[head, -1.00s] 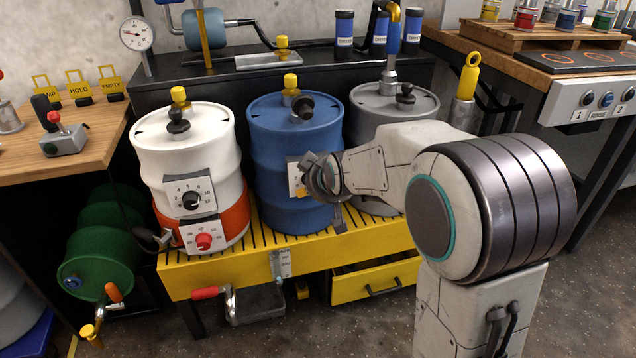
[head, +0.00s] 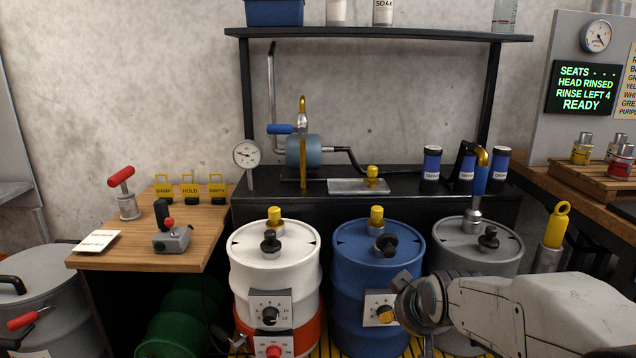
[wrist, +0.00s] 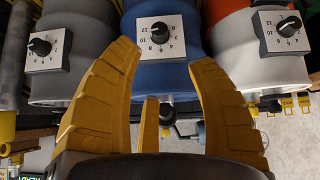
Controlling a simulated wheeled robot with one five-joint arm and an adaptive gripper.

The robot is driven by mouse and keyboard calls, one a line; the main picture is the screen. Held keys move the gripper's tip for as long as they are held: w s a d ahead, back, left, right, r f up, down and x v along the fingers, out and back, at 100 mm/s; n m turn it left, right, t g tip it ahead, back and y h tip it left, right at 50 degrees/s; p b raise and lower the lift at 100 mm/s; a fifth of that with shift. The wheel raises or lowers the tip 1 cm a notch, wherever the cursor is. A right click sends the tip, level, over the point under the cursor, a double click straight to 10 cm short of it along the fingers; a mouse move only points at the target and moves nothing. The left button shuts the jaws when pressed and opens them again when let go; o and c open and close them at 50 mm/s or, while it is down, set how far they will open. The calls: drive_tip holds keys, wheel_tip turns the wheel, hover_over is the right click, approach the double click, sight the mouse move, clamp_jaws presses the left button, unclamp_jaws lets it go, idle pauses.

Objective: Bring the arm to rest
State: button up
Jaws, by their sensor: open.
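My gripper (wrist: 168,95) is open in the wrist view, its yellow fingers spread with nothing between them. Past the fingers is the blue drum (wrist: 185,25) with a white dial plate. In the head view my arm reaches in from the lower right. Its end is in front of the blue drum (head: 372,270), partly hiding that drum's dial; the fingers do not show clearly there. The white drum (head: 270,262) with its orange lower band stands to the left. The grey drum (head: 462,245) stands to the right, partly hidden behind my arm.
A wooden side table (head: 145,235) at left holds a small joystick box (head: 172,238) and yellow tags. A black bench (head: 270,190) with a gauge and pump runs behind the drums. A green-lettered screen (head: 582,88) reads READY. A wooden counter (head: 600,222) is at right.

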drive_tip(key=s+r+m+g+p, duration=0.2)
drive_tip(key=s+r+g+p, duration=0.3)
drive_tip(key=s+r+p, duration=2)
drive_tip(key=shift+w+p+v, duration=0.3)
drive_tip(key=shift+p+v, duration=1.65)
drive_tip(key=shift+p, duration=0.35)
